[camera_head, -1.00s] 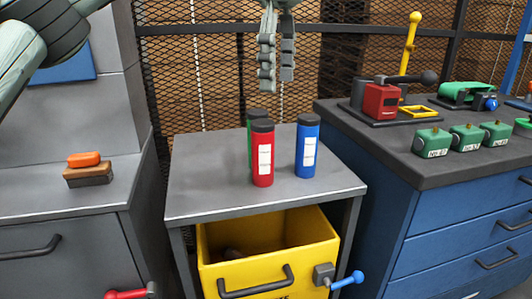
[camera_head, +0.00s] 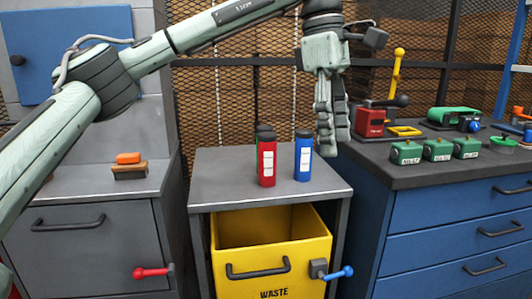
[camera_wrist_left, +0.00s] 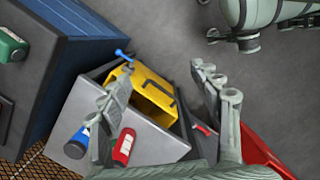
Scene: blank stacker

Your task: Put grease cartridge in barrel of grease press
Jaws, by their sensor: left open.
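Three capped cartridges stand upright on the grey cabinet: a red cartridge (camera_head: 267,164), a blue cartridge (camera_head: 303,157) and a green cartridge (camera_head: 262,136) mostly hidden behind the red one. The blue (camera_wrist_left: 78,143) and red (camera_wrist_left: 124,147) ones also show in the left wrist view, close to one finger. My left gripper (camera_head: 332,147) points down, open and empty, to the right of the blue cartridge in the head view. A red device (camera_head: 371,121) with a black-knobbed lever stands on the blue bench; I cannot tell whether it is the grease press.
A yellow waste bin (camera_head: 270,250) sits in the cabinet under the cartridges. The blue bench (camera_head: 425,207) at right holds several green blocks and a green-topped device (camera_head: 455,114). An orange-topped brush (camera_head: 129,167) lies on the left cabinet. The grey cabinet's front top is clear.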

